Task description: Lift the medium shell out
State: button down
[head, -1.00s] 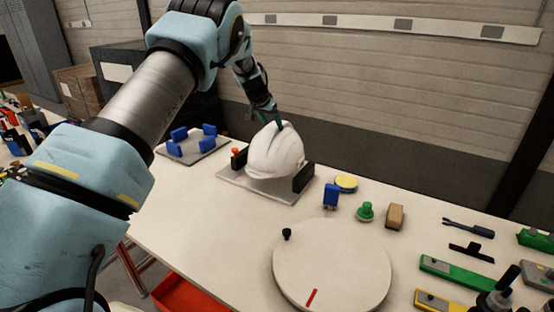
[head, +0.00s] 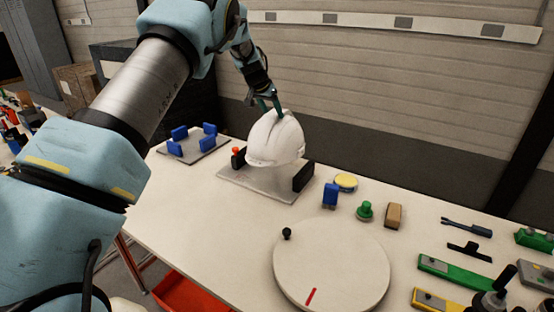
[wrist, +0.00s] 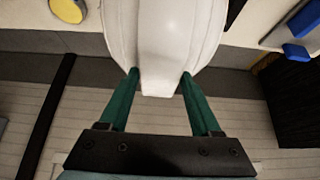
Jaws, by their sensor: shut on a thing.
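The white helmet shell (head: 275,138) hangs in my gripper (head: 278,112) over the fixture (head: 257,183), a grey plate with dark upright blocks at its sides. A gap shows between the shell's lower edge and the plate. In the wrist view, my gripper's green fingers (wrist: 160,78) are shut on the narrow end of the shell's raised ridge, one on each side, with the white shell (wrist: 165,30) filling the top middle. The shell's inside and its far side are hidden.
A plate with blue posts (head: 192,146) is left of the fixture. A round white turntable (head: 332,265) stands in front. A blue block (head: 330,195), a yellow disc (head: 345,182), a green knob (head: 365,210) and a tan block (head: 393,216) lie to the right.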

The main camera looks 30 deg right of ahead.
jog(key=shift+r, duration=1.35)
